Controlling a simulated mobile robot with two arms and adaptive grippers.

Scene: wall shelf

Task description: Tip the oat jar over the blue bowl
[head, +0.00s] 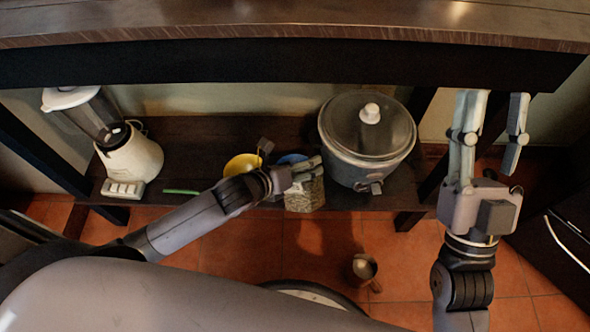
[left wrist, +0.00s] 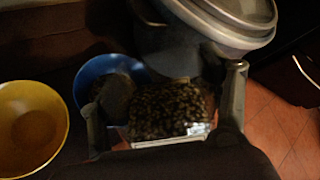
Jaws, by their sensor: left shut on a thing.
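The oat jar (head: 304,195) is a squarish clear container full of brownish flakes. My left gripper (head: 308,170) is shut on it, and in the left wrist view the jar (left wrist: 170,110) sits between the two fingers. The blue bowl (head: 291,158) is just behind the gripper in the head view, partly hidden by it. In the left wrist view the blue bowl (left wrist: 92,75) is left of the jar, with a dark greyish patch inside that I cannot identify. I cannot tell how far the jar is tilted. My right gripper (head: 497,105) is open and empty at the right.
A yellow bowl (head: 240,165) stands left of the blue bowl on the dark shelf (head: 215,135). A large lidded pot (head: 368,135) stands close on the right. A blender (head: 130,150) and a green item (head: 181,192) are at the left. A metal cup (head: 363,268) is below, over the tiled floor.

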